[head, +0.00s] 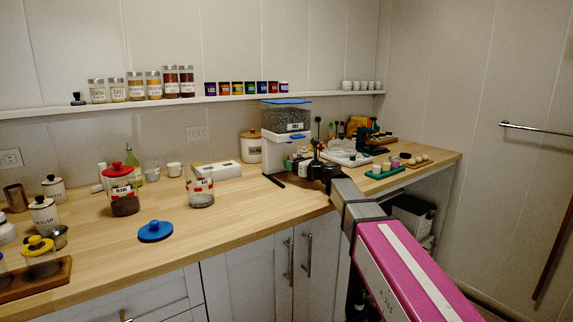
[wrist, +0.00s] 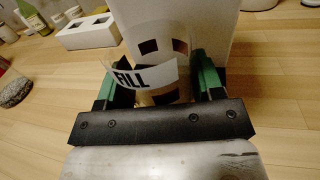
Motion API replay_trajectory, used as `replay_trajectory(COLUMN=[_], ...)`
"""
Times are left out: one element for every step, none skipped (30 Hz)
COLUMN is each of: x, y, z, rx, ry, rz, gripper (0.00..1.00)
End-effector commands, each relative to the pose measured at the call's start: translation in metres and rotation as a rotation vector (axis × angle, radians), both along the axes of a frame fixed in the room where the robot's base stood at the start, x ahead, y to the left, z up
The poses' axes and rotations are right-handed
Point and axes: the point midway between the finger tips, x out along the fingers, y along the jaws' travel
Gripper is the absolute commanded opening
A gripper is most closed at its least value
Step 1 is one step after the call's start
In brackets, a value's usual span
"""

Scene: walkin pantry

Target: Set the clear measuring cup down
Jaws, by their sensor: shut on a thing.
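The clear measuring cup (wrist: 146,76), with a white band reading "FILL", sits between the green-padded fingers of my gripper (wrist: 160,84) in the wrist view. My gripper is shut on it. In the head view my gripper (head: 300,165) is low over the wooden counter, at the foot of the white dispenser (head: 287,135) with a blue lid and dark contents. The dispenser's white body (wrist: 190,25) rises just beyond the cup in the wrist view. The cup is mostly hidden by my gripper in the head view. I cannot tell whether its base touches the counter (head: 225,225).
A jar without a lid (head: 200,190) and a white box with square openings (head: 215,170) stand left of the dispenser. A blue lid (head: 155,231) lies nearer the front. Trays and a scale-like white item (head: 346,157) are to the right. Bare counter lies in front of the dispenser.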

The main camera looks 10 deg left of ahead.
Motion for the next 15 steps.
replay_trajectory(x=[0.007, 0.009, 0.011, 0.013, 0.014, 0.010, 0.008, 0.007, 0.007, 0.007, 0.007, 0.007, 0.007, 0.007, 0.007], y=[0.008, 0.011, 0.015, 0.018, 0.019, 0.020, 0.021, 0.021, 0.021, 0.021, 0.021, 0.021, 0.021, 0.021, 0.021], z=[0.000, 0.000, 0.000, 0.000, 0.000, -0.003, -0.005, -0.006, -0.006, -0.006, -0.006, -0.006, -0.006, -0.006, -0.006], rx=[0.000, 0.000, 0.000, 0.000, 0.000, -0.001, 0.000, 0.000, 0.000, 0.000, 0.000, 0.000, 0.000, 0.000, 0.000], ry=[0.000, 0.000, 0.000, 0.000, 0.000, 0.000, 0.000, 0.000, 0.000, -0.001, -0.001, -0.001, -0.001, 0.000, 0.000], rz=[0.002, 0.002, 0.003, 0.003, 0.002, 0.003, 0.003, 0.003, 0.003, 0.003, 0.003, 0.003, 0.003, 0.003, 0.003], gripper=[0.38, 0.38, 0.38, 0.38, 0.38, 0.38, 0.38, 0.38, 0.38, 0.38, 0.38, 0.38, 0.38, 0.38, 0.38])
